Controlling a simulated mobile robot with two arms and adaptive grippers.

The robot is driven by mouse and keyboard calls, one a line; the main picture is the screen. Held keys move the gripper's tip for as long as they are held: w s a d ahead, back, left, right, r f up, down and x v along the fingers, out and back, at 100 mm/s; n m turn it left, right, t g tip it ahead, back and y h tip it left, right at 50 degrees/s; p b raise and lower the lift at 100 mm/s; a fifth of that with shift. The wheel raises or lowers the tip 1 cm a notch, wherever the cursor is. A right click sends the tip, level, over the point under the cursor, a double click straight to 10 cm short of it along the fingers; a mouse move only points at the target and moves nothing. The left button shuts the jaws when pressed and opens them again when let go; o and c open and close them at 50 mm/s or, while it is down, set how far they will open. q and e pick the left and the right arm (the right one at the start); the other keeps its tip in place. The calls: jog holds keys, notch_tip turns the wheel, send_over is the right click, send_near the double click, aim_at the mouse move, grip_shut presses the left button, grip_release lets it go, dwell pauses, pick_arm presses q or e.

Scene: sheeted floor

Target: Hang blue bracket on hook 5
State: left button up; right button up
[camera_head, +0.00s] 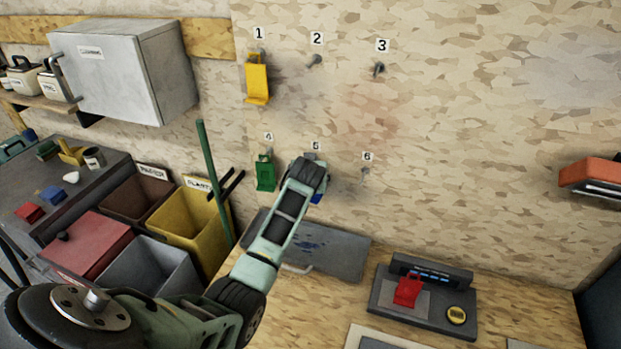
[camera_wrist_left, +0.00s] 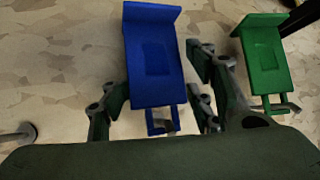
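The blue bracket (camera_wrist_left: 152,60) sits between the fingers of my left gripper (camera_wrist_left: 160,88) in the left wrist view. Its loop is at the grey hook 5 (camera_wrist_left: 166,122), and the hook seems to pass through it. The left finger is close against the bracket's edge; a narrow gap shows at the right finger, so the gripper looks slightly open. In the head view my left gripper (camera_head: 310,172) covers most of the bracket, with a blue corner (camera_head: 316,198) showing below label 5. My right gripper is out of view.
A green bracket (camera_head: 265,174) hangs on hook 4, close beside my gripper; a yellow bracket (camera_head: 257,80) hangs on hook 1. Hooks 2 (camera_head: 315,60), 3 (camera_head: 379,68) and 6 (camera_head: 365,171) are bare. A red bracket (camera_head: 408,289) lies on a device on the bench below.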

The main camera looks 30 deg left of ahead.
pick_arm(q)
jog(key=o, duration=0.3)
jog(key=shift+o, duration=0.2)
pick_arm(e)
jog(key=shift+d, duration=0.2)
pick_arm(q)
jog(key=shift+s+f, duration=0.1)
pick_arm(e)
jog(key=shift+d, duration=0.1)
pick_arm(q)
jog(key=v, duration=1.2)
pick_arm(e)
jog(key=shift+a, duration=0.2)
